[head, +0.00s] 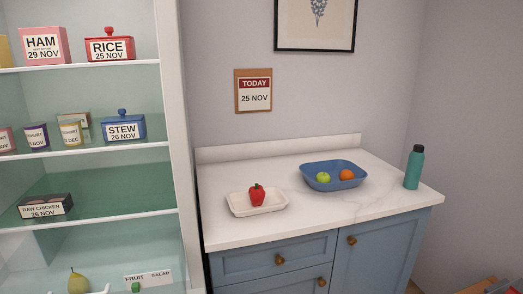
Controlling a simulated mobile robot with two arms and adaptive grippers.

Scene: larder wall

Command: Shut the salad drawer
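At the bottom left of the head view, a white label (148,279) reading "FRUIT" and "SALAD" shows low in the larder, below the lowest full shelf. A yellow-green pear (78,282) and a small green item (135,287) show beside it, cut by the lower edge. The salad drawer itself is mostly below the picture, so I cannot tell how far it is open. Neither of my grippers is in view.
Larder shelves hold a raw chicken pack (45,206), a blue stew pot (123,127) and a red rice box (110,47). The counter (240,229) carries a white tray (257,206) with a red pepper, a blue fruit bowl (333,183) and a green bottle (414,168).

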